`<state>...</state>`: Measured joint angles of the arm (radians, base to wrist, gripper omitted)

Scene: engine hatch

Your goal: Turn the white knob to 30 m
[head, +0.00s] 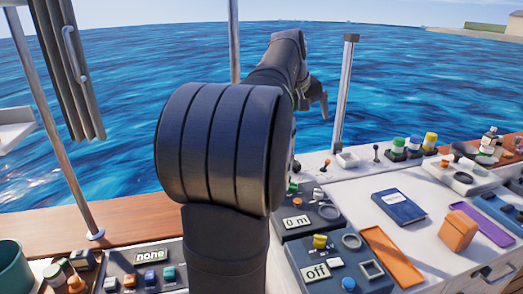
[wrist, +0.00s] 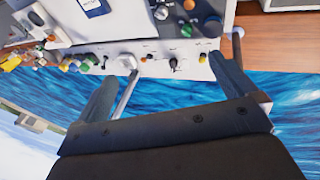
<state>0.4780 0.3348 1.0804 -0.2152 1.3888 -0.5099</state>
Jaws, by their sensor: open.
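A dark panel with a display (head: 297,221) reading "0 m" stands just right of my arm in the head view. My gripper (head: 318,100) is raised over the far edge of the console, against the water. In the wrist view my gripper (wrist: 162,70) has its two fingers wide apart with nothing between them. It is apart from the panel.
A panel reading "off" (head: 317,271) with a yellow knob is in front. Another display reads "none" (head: 149,254) at left. A blue book (head: 399,207), an orange tray (head: 391,256) and an orange block (head: 459,231) lie at right. A metal post (head: 345,95) stands near my gripper.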

